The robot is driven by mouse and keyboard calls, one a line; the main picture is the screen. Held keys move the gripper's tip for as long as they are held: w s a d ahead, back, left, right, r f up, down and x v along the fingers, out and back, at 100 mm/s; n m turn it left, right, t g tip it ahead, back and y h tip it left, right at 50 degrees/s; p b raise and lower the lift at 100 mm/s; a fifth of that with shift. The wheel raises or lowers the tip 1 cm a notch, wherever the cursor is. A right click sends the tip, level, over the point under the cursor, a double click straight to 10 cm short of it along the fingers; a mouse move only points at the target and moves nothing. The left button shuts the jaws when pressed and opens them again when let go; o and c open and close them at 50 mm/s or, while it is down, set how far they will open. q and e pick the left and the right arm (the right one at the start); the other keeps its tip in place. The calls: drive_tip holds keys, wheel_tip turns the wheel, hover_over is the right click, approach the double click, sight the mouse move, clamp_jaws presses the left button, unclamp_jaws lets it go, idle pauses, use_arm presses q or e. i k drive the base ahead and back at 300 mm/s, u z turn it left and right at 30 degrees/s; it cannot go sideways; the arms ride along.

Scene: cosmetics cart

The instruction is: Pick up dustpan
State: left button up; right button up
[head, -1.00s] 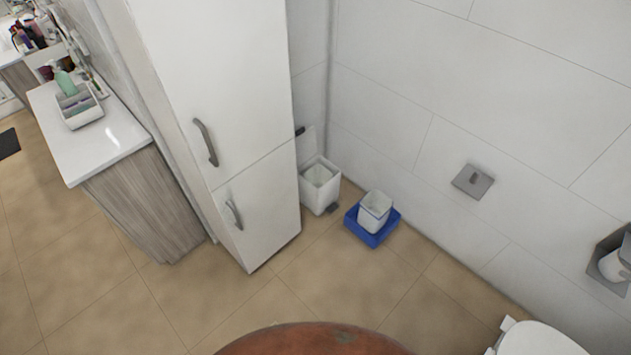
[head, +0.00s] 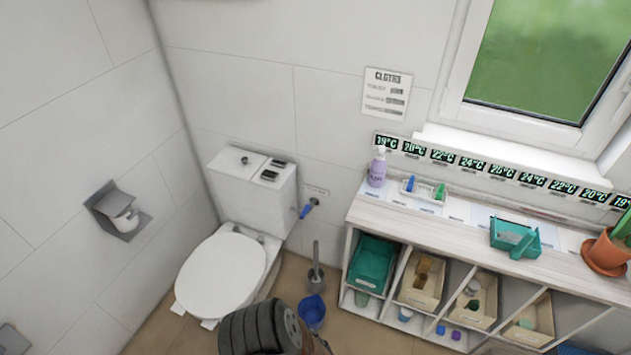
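I cannot pick out a dustpan for certain. A teal tray-like item (head: 515,237) with a green piece and something grey in it lies on top of the low shelf unit at the right; I cannot tell if it is a dustpan. A blue container (head: 312,312) stands on the floor beside the toilet, partly hidden by a dark ribbed part at the bottom edge. Neither of my grippers can be made out.
A white toilet (head: 222,277) stands in the corner, with a toilet brush (head: 316,270) beside it. The shelf unit (head: 462,235) holds several bins below and a purple bottle (head: 377,167) on top. A paper holder (head: 118,212) is on the left wall.

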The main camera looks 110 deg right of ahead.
sight(518, 239)
drive_tip(key=u, duration=5.3)
drive_tip(key=i, duration=1.5)
drive_tip(key=u, duration=3.2)
